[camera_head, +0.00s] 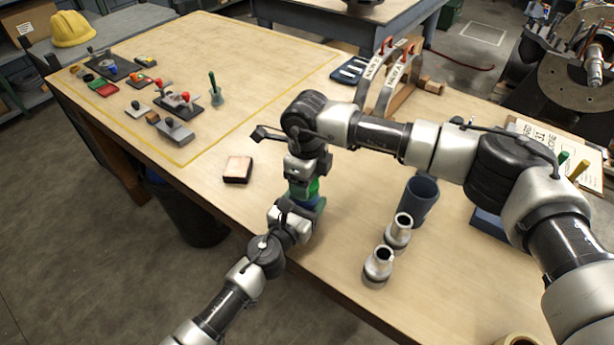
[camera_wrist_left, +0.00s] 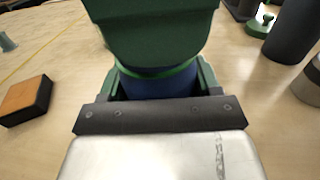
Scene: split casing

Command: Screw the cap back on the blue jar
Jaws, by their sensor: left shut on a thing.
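The blue jar (camera_head: 318,204) stands upright near the table's front edge, mostly hidden by my arms. My left gripper (camera_head: 300,212) is shut on the jar from the front left. In the left wrist view the jar's blue side (camera_wrist_left: 158,84) shows between the green finger parts, with a thin green rim above. My right gripper (camera_head: 307,182) points down directly over the jar. Green shows between it and the jar; whether this is the cap or finger pads I cannot tell. A large dark green block (camera_wrist_left: 150,35) hides the jar's top in the left wrist view.
A small block with an orange-brown top (camera_head: 238,169) lies left of the jar. Two metal fittings (camera_head: 378,266) and a dark blue cup (camera_head: 420,196) stand to the right. Tools and small parts lie in the yellow-outlined area at the far left. Bare table lies between.

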